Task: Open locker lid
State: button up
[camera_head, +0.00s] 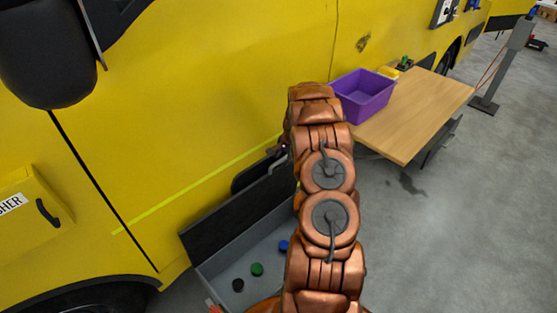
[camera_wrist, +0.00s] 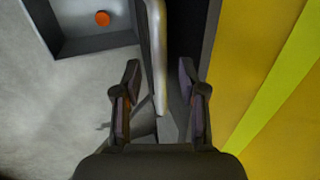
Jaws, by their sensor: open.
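The locker (camera_head: 215,268) sits low beside the yellow truck, and its grey inside shows. Its dark lid (camera_head: 225,223) stands raised, close to upright, along the truck side. In the wrist view the lid (camera_wrist: 188,40) is seen nearly edge-on, with a metal bar handle (camera_wrist: 157,50) along it. My gripper (camera_wrist: 161,98) is open, with one finger on each side of the handle's near end. I cannot tell whether a finger touches it. My arm hides part of the locker and most of the gripper in the head view.
Several small discs lie in the locker, including a green one (camera_head: 257,269) and an orange one (camera_wrist: 102,18). The yellow truck (camera_head: 200,90) is close on the lid's far side. A wooden table (camera_head: 420,105) with a purple bin (camera_head: 362,95) stands at right.

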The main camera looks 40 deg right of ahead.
jog(key=shift+c, duration=0.3)
grip_shut()
dwell(0.3)
